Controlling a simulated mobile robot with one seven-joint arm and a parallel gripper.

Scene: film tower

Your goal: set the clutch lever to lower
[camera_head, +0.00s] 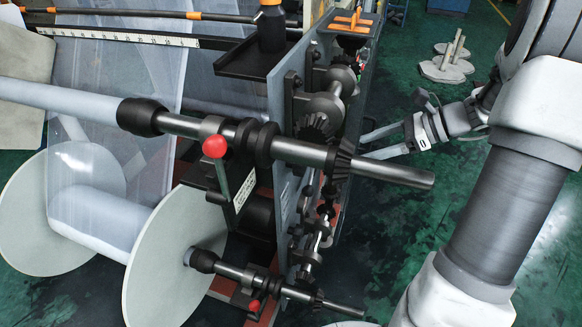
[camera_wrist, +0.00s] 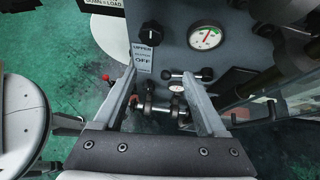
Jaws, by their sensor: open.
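In the wrist view a grey panel carries a label (camera_wrist: 143,57) on which I read "UPPER" and "OFF"; its middle line is too small to read. A black knob (camera_wrist: 152,32) sits above this label. Below is a short silver bar with a black ball end (camera_wrist: 207,74). I cannot tell for sure which part is the clutch lever. In the head view my gripper (camera_head: 365,146) points left at the machine's side, which is mostly hidden from this camera.
A large gauge (camera_wrist: 206,35) and a small gauge (camera_wrist: 177,87) are on the panel. On the machine's near side are a red ball handle (camera_head: 215,146), a long steel shaft (camera_head: 400,174) and a film roll (camera_head: 98,218). Green floor (camera_head: 400,90) lies open beyond my gripper.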

